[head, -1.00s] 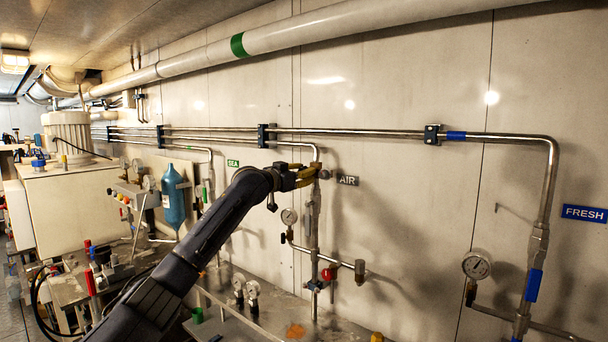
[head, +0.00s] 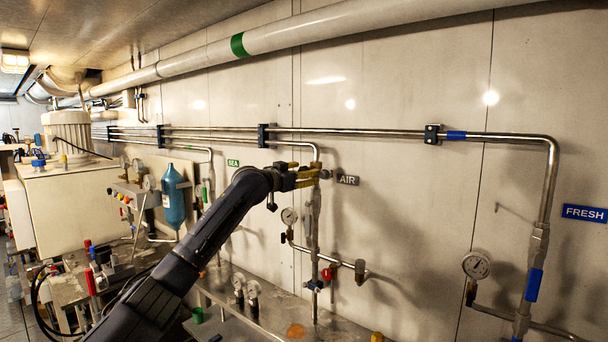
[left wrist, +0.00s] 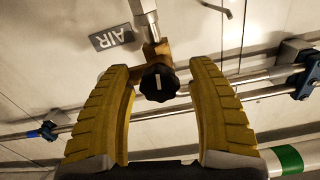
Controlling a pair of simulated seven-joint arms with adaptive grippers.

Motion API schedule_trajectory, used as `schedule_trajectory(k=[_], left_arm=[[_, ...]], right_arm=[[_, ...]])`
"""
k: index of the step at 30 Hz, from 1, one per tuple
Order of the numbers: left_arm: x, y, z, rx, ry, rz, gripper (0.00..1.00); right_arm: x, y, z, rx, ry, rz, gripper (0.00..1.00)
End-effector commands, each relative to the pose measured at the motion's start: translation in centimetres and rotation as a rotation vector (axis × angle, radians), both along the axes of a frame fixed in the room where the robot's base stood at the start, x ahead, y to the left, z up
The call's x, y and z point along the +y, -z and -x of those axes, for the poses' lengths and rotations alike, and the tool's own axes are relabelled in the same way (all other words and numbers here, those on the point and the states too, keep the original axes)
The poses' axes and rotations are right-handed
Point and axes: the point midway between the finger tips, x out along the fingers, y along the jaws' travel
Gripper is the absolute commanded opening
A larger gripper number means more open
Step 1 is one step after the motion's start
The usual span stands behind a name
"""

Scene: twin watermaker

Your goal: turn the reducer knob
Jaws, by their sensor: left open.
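The reducer knob (left wrist: 158,82) is black and ribbed with a white mark. In the left wrist view it sits on a brass body (left wrist: 155,54) below a steel pipe fitting. My left gripper (left wrist: 160,67) is open, with one yellow finger on each side of the knob and visible gaps between. In the head view my left gripper (head: 314,173) is at the vertical pipe beside the AIR label (head: 348,180); the knob there shows only as a small dark end (head: 325,174). My right gripper is not in view.
Steel pipes (head: 360,132) run along the wall behind. A gauge (head: 289,216) and a red-handled valve (head: 327,274) sit below on the same pipe. A blue bottle (head: 173,200) hangs to the left. The wall right of the AIR label is mostly clear.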

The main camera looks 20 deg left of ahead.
Motion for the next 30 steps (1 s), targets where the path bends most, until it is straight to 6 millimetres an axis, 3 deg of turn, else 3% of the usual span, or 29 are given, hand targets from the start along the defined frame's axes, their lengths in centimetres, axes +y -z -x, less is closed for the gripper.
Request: schedule_trajectory(k=[8, 21, 30], left_arm=[[0.6, -0.1, 1.4, -0.002, 0.001, 0.0, 0.6], [2.4, 0.0, 5.9, -0.001, 0.0, 0.0, 0.6], [2.9, 0.0, 7.4, 0.0, 0.0, 0.0, 0.6]], right_arm=[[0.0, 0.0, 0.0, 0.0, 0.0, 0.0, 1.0], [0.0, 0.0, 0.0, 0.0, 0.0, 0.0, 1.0], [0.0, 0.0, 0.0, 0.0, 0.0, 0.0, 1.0]])
